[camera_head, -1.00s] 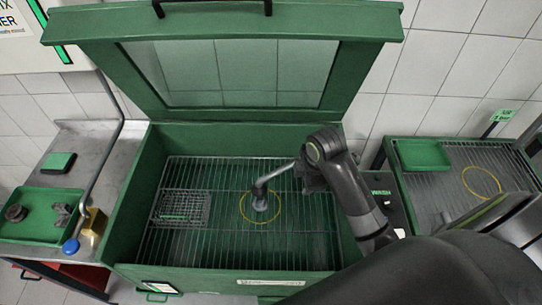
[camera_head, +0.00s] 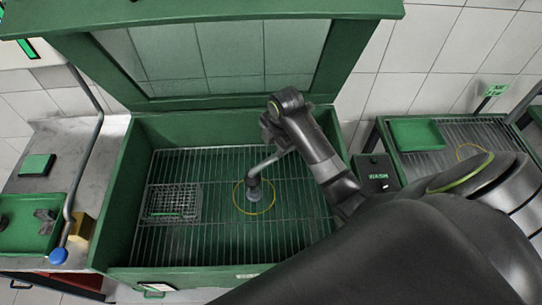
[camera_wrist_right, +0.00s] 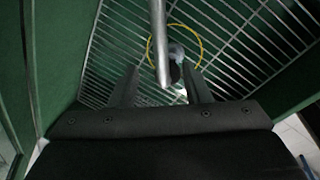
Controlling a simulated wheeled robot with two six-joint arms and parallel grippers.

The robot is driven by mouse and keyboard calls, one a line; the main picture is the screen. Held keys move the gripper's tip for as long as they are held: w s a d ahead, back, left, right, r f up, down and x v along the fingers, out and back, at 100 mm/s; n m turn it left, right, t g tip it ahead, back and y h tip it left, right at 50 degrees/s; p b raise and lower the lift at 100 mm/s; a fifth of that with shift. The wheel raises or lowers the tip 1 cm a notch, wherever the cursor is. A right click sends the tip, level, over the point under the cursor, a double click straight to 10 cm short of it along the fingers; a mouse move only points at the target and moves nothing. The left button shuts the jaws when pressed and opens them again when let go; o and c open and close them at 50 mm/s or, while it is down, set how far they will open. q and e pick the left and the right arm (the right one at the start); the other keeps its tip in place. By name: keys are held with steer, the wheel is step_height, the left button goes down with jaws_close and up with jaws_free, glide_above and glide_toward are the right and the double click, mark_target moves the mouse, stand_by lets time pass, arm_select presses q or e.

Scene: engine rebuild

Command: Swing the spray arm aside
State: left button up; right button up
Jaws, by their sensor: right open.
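The spray arm (camera_head: 266,162) is a bent grey tube inside the open green washer (camera_head: 119,205). Its dark nozzle (camera_head: 253,192) hangs over a yellow ring (camera_head: 239,204) on the wire rack. My right gripper (camera_head: 268,128) is over the back right part of the basin, near the tube's upper end, which my arm partly hides. In the right wrist view the tube (camera_wrist_right: 158,35) runs down between the two spread fingers of my open right gripper (camera_wrist_right: 160,82). I cannot tell whether either finger touches it. My left gripper is not in view.
A wire basket (camera_head: 172,203) sits on the rack's left side. The glazed lid (camera_head: 215,112) stands raised behind. A blue-knobbed lever (camera_head: 82,180) and green parts tray (camera_head: 28,230) are at left. A green tray (camera_head: 417,133) lies on the right-hand bench.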

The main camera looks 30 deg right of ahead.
mark_target(271, 158)
steer(key=f, duration=0.2)
steer(key=w+f, duration=0.1)
steer(key=f, duration=0.5)
steer(key=shift+w+a+f+p, duration=0.1)
steer(key=shift+w+f+p, duration=0.15)
steer(key=shift+p, duration=0.1)
steer(key=shift+c, duration=0.4)
jaws_close()
